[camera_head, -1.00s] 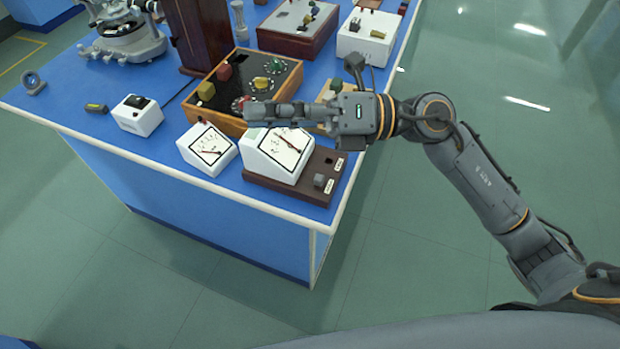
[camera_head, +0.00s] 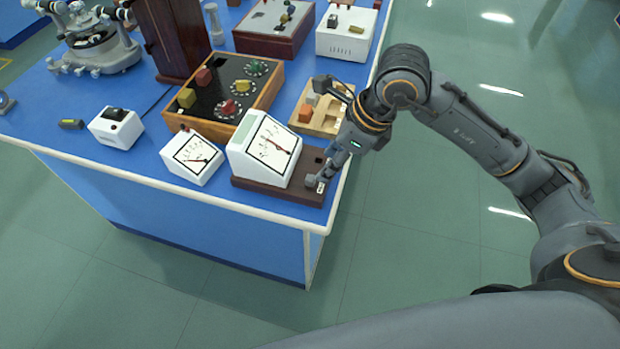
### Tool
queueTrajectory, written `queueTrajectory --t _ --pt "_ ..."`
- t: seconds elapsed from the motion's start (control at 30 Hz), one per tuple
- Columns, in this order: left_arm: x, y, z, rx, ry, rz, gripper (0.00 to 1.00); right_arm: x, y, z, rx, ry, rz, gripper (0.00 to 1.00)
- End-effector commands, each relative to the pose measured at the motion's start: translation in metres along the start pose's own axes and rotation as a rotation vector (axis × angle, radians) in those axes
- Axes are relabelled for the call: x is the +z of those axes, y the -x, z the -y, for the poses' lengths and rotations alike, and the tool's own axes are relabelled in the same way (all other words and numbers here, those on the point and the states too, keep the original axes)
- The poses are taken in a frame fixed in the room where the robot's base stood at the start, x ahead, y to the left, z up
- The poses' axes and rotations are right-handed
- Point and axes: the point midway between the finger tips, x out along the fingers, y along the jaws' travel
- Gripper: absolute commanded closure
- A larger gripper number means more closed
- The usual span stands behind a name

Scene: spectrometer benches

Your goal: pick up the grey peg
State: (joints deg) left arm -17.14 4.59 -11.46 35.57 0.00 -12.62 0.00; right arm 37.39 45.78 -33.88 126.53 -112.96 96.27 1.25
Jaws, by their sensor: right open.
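The grey peg (camera_head: 311,181) stands at the right end of the dark brown base (camera_head: 262,190) that carries a white slanted meter, close to the bench's front right corner. My right gripper (camera_head: 324,177) points down at this end of the base. Its fingers are open and right by the peg, and they partly hide it. I cannot tell whether they touch it. My left gripper is not in view.
The white meter (camera_head: 265,148) stands just left of the peg, with a smaller meter (camera_head: 192,158) beyond it. A wooden tray (camera_head: 332,122) with an orange and a grey block lies behind the gripper. A wooden dial box (camera_head: 268,95) stands further back.

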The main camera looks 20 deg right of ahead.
Motion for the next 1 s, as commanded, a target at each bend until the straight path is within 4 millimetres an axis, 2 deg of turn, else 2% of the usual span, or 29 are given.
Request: queueTrajectory --t 0.1,0.27,0.5,0.6,0.87,1.0 --pt "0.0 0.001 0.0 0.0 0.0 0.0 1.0 0.0 -0.014 0.0 0.001 -0.002 0.001 0.55" --pt "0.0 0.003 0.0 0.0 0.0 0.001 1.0 0.001 -0.024 0.0 0.003 -0.001 0.0 0.55" --pt "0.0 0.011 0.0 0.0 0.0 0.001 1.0 0.004 -0.059 0.002 0.004 -0.003 0.0 0.55" --pt "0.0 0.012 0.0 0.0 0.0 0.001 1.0 0.004 -0.068 0.003 0.001 -0.001 0.0 0.55" --pt "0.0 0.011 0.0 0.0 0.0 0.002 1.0 0.004 -0.071 0.003 0.0 0.0 0.001 0.55" --pt "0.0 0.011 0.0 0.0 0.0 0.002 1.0 0.004 -0.07 0.003 0.0 0.0 0.001 0.81"
